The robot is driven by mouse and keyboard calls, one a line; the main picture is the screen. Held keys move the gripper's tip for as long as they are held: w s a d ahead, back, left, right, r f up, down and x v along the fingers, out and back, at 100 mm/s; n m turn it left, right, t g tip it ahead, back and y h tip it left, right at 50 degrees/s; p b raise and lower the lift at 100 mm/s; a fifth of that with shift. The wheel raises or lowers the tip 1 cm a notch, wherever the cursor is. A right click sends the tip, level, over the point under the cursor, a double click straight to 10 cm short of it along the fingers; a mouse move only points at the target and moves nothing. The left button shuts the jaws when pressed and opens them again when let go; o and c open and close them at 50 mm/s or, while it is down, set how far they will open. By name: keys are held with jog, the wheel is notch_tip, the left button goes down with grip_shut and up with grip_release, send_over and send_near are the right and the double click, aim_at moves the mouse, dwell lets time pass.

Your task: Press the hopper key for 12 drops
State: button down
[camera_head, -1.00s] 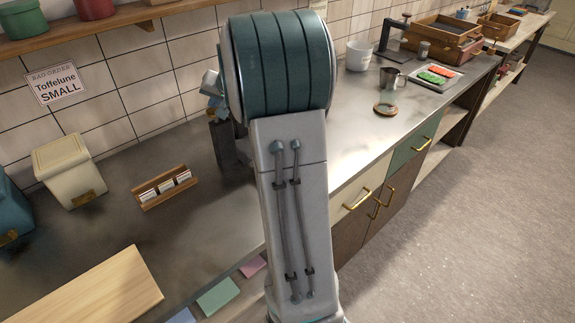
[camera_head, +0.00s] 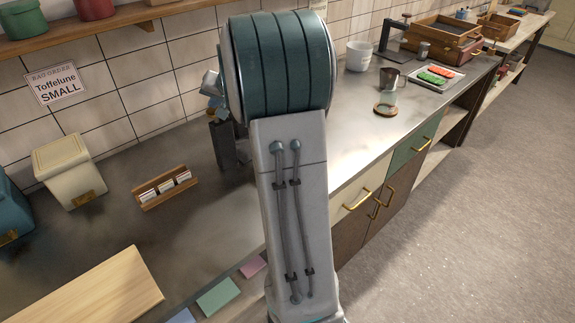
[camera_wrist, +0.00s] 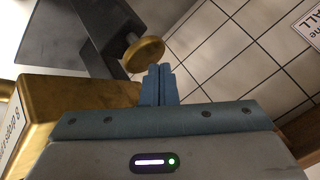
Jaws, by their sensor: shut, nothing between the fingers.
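In the wrist view, my gripper (camera_wrist: 159,72) is shut, its two blue fingers together and empty. A round brass knob (camera_wrist: 145,53), which looks like the hopper key, sits just beyond and slightly left of the fingertips on a dark metal frame (camera_wrist: 75,35). I cannot tell whether the fingers touch it. A brass body (camera_wrist: 70,98) is at the left, with a white label (camera_wrist: 12,122) that seems to read "drops", partly cut off. In the head view my arm hides most of the machine; part of a dark post (camera_head: 222,145) shows beside it.
On the bench are a cream bin (camera_head: 68,165), a wooden card rack (camera_head: 165,188) and a wooden board (camera_head: 85,290). To the right are a white pot (camera_head: 359,55), a metal mug (camera_head: 388,78) and a tray (camera_head: 452,84) with red and green pieces. A sign reads "Toffelune SMALL" (camera_head: 57,87).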

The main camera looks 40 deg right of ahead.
jog(key=shift+f, duration=0.15)
dwell(0.4)
jog(key=shift+f+b, duration=0.35)
jog(key=shift+b, duration=0.4)
jog(key=shift+f+b, duration=0.65)
jog(key=shift+b, duration=0.05)
dwell(0.4)
jog(key=shift+r, duration=0.1)
jog(key=shift+r+p, duration=0.7)
jog(key=shift+r, duration=0.35)
jog(key=shift+r+p, duration=1.7)
jog(key=shift+r, duration=1.3)
